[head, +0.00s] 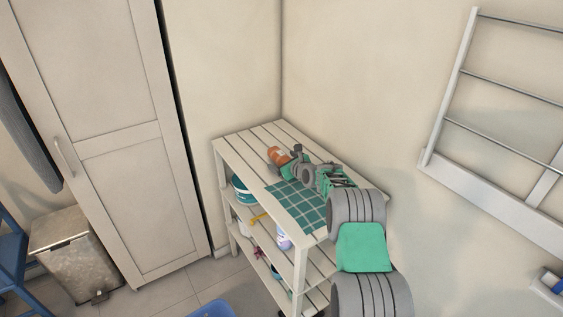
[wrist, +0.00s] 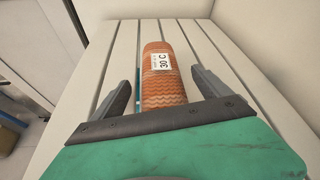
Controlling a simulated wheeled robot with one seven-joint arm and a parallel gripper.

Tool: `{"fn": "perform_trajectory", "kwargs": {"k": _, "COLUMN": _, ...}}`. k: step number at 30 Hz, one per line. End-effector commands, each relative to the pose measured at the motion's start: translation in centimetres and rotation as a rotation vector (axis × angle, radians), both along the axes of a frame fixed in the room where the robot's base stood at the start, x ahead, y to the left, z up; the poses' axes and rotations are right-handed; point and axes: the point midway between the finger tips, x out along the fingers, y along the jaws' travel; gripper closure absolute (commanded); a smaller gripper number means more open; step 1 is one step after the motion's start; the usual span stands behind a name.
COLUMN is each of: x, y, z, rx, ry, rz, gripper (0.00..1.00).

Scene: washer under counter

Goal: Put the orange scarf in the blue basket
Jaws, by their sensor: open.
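The orange scarf (head: 278,155) lies rolled up on the slatted top of a white shelf unit, towards its far side. In the wrist view the scarf (wrist: 161,85) is a ribbed orange roll with a white "30 C" label, pointing away from me. My gripper (head: 283,158) is at the scarf. In the wrist view my gripper (wrist: 163,80) is open, with one dark finger on each side of the roll and gaps visible between. The near end of the scarf is hidden behind my gripper's body. A blue rim (head: 214,309) at the bottom edge may be the blue basket, mostly out of view.
The white shelf unit (head: 243,146) stands in the wall corner, with a green checked cloth (head: 297,203) on top. Lower shelves hold a teal tub (head: 242,190) and a bottle (head: 283,238). A tall cabinet (head: 95,130) and metal bin (head: 70,255) stand left. A wall rack (head: 500,130) hangs right.

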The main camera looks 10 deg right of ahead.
Motion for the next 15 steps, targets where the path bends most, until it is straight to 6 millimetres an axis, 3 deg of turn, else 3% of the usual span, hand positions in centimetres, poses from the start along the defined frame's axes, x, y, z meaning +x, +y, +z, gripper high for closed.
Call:
{"fn": "perform_trajectory", "kwargs": {"k": 2, "x": -0.02, "y": -0.02, "z": -0.04, "rx": 0.0, "ry": 0.0, "rz": 0.0, "gripper": 0.14}}
{"fn": "perform_trajectory", "kwargs": {"k": 15, "x": -0.03, "y": -0.02, "z": -0.03, "rx": 0.0, "ry": 0.0, "rz": 0.0, "gripper": 0.5}}
